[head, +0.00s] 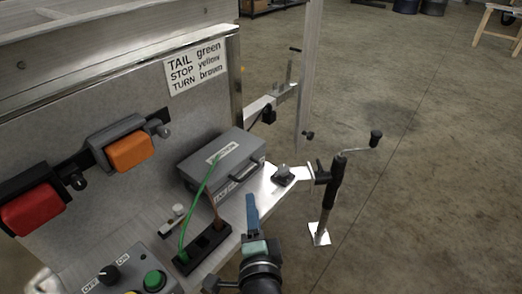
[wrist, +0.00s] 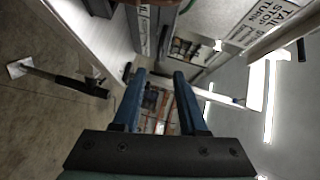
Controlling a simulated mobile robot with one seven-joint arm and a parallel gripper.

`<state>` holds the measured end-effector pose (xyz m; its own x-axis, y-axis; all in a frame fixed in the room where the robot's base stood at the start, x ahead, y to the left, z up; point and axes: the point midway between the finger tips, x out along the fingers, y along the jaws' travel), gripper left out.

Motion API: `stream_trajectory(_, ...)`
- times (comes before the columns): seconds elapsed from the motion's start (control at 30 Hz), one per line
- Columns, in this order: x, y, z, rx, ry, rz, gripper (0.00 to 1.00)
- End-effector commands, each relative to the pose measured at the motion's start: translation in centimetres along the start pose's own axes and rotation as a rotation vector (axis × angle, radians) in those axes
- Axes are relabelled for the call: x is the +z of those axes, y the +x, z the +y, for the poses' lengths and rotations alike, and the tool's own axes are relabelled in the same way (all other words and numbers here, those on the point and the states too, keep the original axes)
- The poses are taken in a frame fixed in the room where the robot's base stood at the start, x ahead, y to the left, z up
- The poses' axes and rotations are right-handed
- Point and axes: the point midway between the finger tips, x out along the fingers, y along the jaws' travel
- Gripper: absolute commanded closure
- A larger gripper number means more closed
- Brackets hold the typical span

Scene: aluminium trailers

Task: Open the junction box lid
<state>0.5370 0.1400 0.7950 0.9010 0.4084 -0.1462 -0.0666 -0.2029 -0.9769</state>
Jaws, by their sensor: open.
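The junction box (head: 222,158) is a grey case with a pale label on its top and a handle on its front side. It sits on the trailer's metal ledge, and its lid looks shut. A green wire (head: 198,200) runs up over its near left side. My gripper (head: 252,213) has blue fingers and is at the near side of the box, apart from it in the head view. In the wrist view the two fingers (wrist: 160,75) are spread with nothing held between them. A grey shape at the top there may be the box; I cannot tell.
A black socket block (head: 203,248) with green and brown wires stands left of my gripper. A control panel (head: 125,275) with knob and green button is at lower left. Orange (head: 130,151) and red (head: 33,209) lamps line the panel. A crank jack (head: 332,190) stands right.

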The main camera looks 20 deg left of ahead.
Motion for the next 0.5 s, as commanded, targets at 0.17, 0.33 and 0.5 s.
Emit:
stream_trajectory(0.17, 0.1, 1.1, 0.2, 0.003, 0.007, -0.003, 0.58)
stream_trajectory(0.33, 0.1, 3.8, 0.2, 0.000, 0.006, -0.002, 0.58)
stream_trajectory(0.5, 0.1, 7.0, 0.2, 0.000, 0.004, -0.002, 0.58)
